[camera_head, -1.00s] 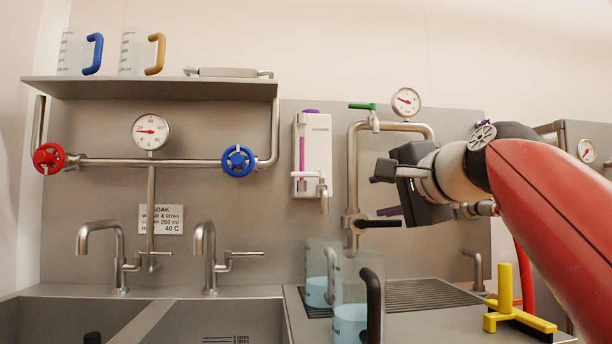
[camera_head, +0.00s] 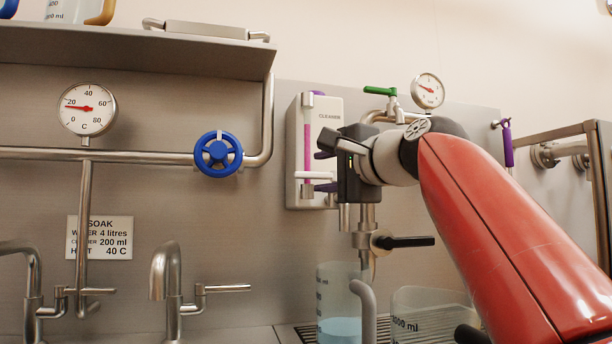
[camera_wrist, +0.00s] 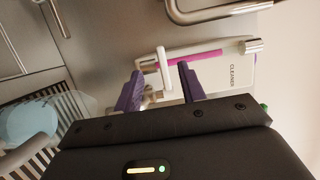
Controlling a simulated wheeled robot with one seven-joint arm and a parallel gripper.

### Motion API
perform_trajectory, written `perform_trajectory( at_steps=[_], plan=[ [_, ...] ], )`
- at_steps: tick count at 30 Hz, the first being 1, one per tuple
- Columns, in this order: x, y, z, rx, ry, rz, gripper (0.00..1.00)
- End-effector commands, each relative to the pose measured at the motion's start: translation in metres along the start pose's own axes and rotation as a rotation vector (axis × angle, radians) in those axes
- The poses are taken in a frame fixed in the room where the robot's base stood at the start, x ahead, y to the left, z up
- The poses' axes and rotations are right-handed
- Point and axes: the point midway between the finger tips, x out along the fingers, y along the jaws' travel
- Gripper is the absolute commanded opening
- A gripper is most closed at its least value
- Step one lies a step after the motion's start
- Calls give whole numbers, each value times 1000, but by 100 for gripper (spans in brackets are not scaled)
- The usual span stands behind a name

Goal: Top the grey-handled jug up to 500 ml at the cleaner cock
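The grey-handled jug (camera_head: 338,292) stands upright on the drain grid at the bottom, with pale blue liquid in its lower part. Its markings are too small to read surely. The white cleaner dispenser (camera_head: 333,108), with a purple-filled tube, hangs on the wall above; it also shows in the wrist view (camera_wrist: 230,62). My gripper (camera_head: 322,165) is at the dispenser's lower part. In the wrist view its purple fingers (camera_wrist: 160,84) are apart. A metal fitting shows between them, with a white bar just beyond; contact cannot be told. The dispenser's cock is largely hidden in the head view.
A second jug (camera_head: 425,305) with a black handle stands to the right, cut off by the frame. A pipe with a black lever (camera_head: 408,241) comes down above the grey-handled jug. A green-handled tap (camera_head: 380,91) and gauge (camera_head: 428,91) are above my arm. A shelf (camera_head: 140,50) is upper left.

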Motion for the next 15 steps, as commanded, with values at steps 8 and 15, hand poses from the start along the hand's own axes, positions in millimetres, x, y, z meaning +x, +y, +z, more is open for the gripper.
perform_trajectory(
  at_steps=[8, 15],
  plan=[
    [23, -2, 0, 1, -2, 1, 40],
    [59, -2, 1, 0, -1, 1, 40]
  ],
)
